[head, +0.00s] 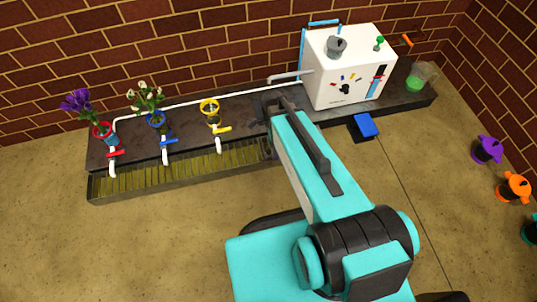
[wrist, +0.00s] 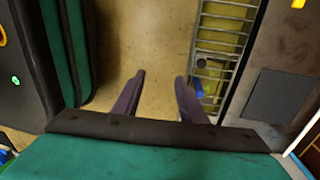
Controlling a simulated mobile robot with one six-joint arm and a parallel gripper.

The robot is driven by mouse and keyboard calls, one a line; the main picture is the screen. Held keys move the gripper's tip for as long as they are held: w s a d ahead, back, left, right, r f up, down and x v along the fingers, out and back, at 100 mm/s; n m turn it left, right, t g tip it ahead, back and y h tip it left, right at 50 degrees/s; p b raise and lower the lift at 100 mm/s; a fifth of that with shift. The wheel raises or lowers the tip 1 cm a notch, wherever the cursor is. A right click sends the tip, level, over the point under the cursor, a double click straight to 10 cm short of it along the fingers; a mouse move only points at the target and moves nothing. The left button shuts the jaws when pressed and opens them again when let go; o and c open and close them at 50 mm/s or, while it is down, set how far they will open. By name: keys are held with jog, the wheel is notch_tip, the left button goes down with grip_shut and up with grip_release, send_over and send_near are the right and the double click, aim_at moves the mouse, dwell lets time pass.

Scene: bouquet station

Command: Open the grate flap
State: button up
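The grate (head: 180,178) runs along the front of the dark bench, with yellowish slats in the head view. My arm covers its right end there. In the wrist view the metal bars of the grate (wrist: 225,32) show at the upper right, with yellow behind them and a small blue part (wrist: 197,89) near their lower end. I cannot make out a separate flap edge or tell whether it is lifted. My gripper (wrist: 160,76) is open and empty over bare floor. Its right finger is beside the grate in the picture; I cannot tell if they touch.
The dark bench (head: 400,102) carries a white machine (head: 340,65) and flower pots, with red, blue and yellow taps in front. A blue pedal (head: 366,126) is on the floor. Purple (head: 487,150) and orange (head: 514,187) pots stand at right.

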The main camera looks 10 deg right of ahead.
aim_at(269, 151)
jog(key=w+f+m+t+b, duration=0.1)
jog(key=w+m+b, duration=0.7)
jog(key=shift+w+t, duration=0.25)
jog(key=shift+t, duration=0.05)
jog(key=shift+f, duration=0.2)
notch_tip(269, 151, down, 14)
jog(key=b, duration=0.5)
jog(key=shift+r+b, duration=0.15)
jog(key=shift+b, duration=0.2)
jog(key=shift+c, duration=0.4)
grip_shut()
